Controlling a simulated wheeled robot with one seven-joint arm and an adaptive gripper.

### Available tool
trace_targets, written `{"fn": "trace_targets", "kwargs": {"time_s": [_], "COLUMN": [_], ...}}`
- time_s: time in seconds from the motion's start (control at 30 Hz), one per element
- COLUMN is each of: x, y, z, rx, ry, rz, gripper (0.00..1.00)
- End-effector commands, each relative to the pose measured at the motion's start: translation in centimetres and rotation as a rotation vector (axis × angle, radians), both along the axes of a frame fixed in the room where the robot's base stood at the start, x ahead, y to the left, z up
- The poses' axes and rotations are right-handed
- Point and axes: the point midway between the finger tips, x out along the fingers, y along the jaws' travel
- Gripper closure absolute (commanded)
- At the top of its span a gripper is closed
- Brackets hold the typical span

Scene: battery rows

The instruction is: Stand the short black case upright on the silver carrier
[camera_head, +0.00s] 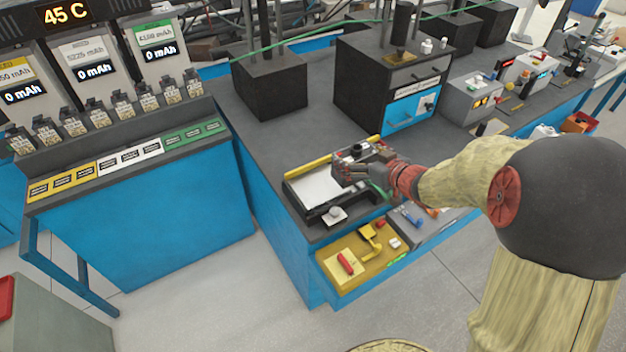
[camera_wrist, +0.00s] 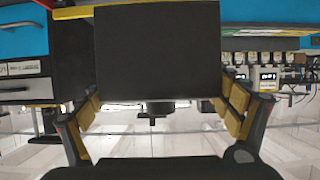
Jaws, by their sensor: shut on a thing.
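My gripper (camera_head: 358,168) reaches in from the right and is low over the dark bench top. In the wrist view, its yellow-padded fingers (camera_wrist: 162,108) stand on both sides of a plain black block, which looks like the short black case (camera_wrist: 157,50). My gripper is shut on it, and its broad flat face fills the upper middle of that view. A pale flat plate in a black frame, apparently the silver carrier (camera_head: 312,188), lies left of and partly under my gripper. Whether the case touches it is hidden.
A yellow bar (camera_head: 307,166) runs along the plate's back edge. A small black device with a pale knob (camera_head: 335,216) sits at its front. An open drawer (camera_head: 325,256) below holds several small items. A dark cabinet (camera_head: 360,85) stands behind.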

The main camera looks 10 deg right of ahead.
Motion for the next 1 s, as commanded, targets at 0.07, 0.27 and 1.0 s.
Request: {"fn": "trace_targets", "kwargs": {"time_s": [0.07, 0.27, 1.0], "x": [1.3, 4.6, 9.1], "y": [1.4, 4.5, 8.4], "z": [-1.2, -3.1, -11.0], "rx": [0.002, 0.001, 0.000], "ry": [0.001, -0.001, 0.000], "rz": [0.007, 0.007, 0.001], "gripper": [0.44, 0.44, 0.44]}}
